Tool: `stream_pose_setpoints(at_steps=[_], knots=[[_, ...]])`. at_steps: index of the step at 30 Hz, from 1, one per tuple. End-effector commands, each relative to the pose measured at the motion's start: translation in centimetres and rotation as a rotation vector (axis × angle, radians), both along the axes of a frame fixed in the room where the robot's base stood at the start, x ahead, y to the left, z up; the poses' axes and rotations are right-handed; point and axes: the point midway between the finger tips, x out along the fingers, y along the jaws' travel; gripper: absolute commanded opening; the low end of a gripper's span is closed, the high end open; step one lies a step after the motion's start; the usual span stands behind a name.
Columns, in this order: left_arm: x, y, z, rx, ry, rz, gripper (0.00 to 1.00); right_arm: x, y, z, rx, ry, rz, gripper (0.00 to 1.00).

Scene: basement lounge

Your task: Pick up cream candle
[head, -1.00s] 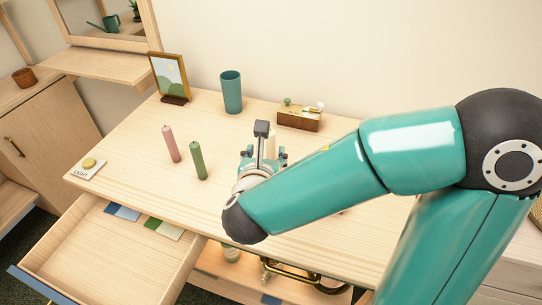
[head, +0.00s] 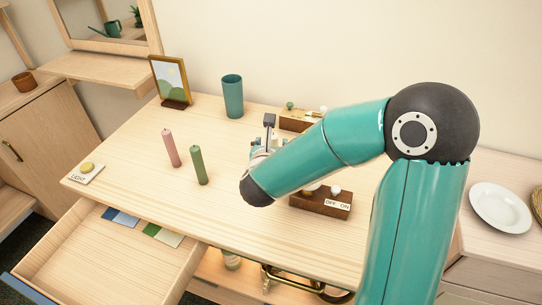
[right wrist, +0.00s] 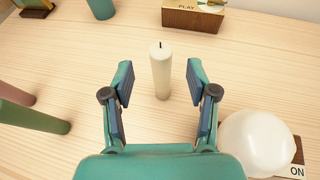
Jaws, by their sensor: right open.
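The cream candle (right wrist: 161,72) stands upright on the wooden desk in the right wrist view, with a dark wick on top. My right gripper (right wrist: 160,85) is open, with one finger to each side of the candle and a gap on both sides. The candle is just ahead of and between the fingertips. In the head view my right gripper (head: 264,147) is mostly hidden by its own arm, and I cannot make out the cream candle there. My left gripper is not in view.
A pink candle (head: 171,148) and a green candle (head: 198,166) stand to the left. A teal cup (head: 232,96) and a PLAY box (right wrist: 194,18) are behind. A white globe (right wrist: 257,143) is close to the right finger, by an OFF/ON base (head: 321,203). An open drawer (head: 90,250) juts out in front.

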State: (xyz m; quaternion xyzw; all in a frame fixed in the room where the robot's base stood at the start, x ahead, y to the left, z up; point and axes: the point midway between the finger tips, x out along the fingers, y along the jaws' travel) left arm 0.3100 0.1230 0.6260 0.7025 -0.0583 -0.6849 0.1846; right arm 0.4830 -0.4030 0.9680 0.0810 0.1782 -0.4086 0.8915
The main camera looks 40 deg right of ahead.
Motion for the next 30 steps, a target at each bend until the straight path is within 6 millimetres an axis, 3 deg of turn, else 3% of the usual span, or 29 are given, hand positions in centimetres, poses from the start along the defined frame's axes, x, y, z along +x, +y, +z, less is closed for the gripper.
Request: stream_pose_setpoints(at_steps=[12, 21, 30], knots=[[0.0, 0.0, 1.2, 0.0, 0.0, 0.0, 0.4, 2.6, -3.6, -1.7, 0.001, 0.001, -0.003, 0.58], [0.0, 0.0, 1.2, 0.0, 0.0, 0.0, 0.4, 2.9, -3.9, -1.9, 0.0, -0.001, -0.001, 0.58], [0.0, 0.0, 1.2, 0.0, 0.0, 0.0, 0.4, 2.9, -3.9, -1.9, 0.0, -0.001, -0.001, 0.1]])
